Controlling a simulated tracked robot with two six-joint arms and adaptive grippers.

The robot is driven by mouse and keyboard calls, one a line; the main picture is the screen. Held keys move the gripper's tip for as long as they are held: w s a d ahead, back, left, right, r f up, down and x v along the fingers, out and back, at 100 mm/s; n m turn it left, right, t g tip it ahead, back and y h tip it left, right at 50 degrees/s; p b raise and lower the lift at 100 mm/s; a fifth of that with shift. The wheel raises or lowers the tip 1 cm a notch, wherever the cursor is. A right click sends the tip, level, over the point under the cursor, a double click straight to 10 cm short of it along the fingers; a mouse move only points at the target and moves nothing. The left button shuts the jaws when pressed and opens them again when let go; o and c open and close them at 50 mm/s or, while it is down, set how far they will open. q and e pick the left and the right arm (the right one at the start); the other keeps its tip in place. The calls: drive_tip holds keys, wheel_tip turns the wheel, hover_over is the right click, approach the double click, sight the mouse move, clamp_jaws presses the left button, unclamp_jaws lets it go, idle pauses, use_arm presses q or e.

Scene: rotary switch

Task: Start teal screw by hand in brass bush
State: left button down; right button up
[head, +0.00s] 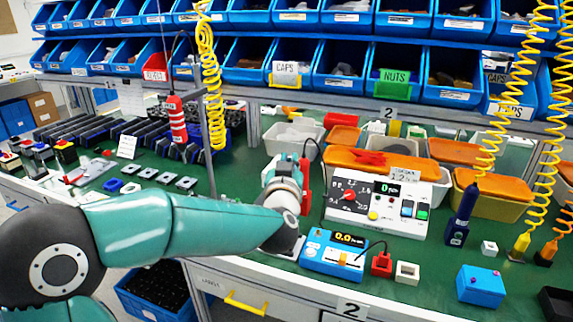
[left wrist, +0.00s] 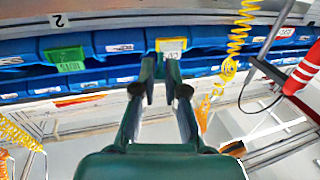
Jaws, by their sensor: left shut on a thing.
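My left arm reaches in from the left in the head view, and its wrist (head: 283,195) is over the bench beside the rotary switch panel (head: 378,202). The fingers cannot be made out clearly there. In the left wrist view, my left gripper (left wrist: 160,72) has its two fingers drawn close together at the tips. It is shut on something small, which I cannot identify. I cannot make out the teal screw or the brass bush in either view. My right gripper is not in view.
A blue meter (head: 335,255) stands in front of the panel, beside a red block (head: 381,264) and a white block (head: 407,271). A blue box (head: 481,285) is at the right. A red cabled tool (head: 306,186) is close behind my wrist. Blue bins (head: 250,75) line the back.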

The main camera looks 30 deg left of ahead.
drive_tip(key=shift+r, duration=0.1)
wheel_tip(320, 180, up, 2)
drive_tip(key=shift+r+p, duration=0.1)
drive_tip(key=shift+p, duration=1.05)
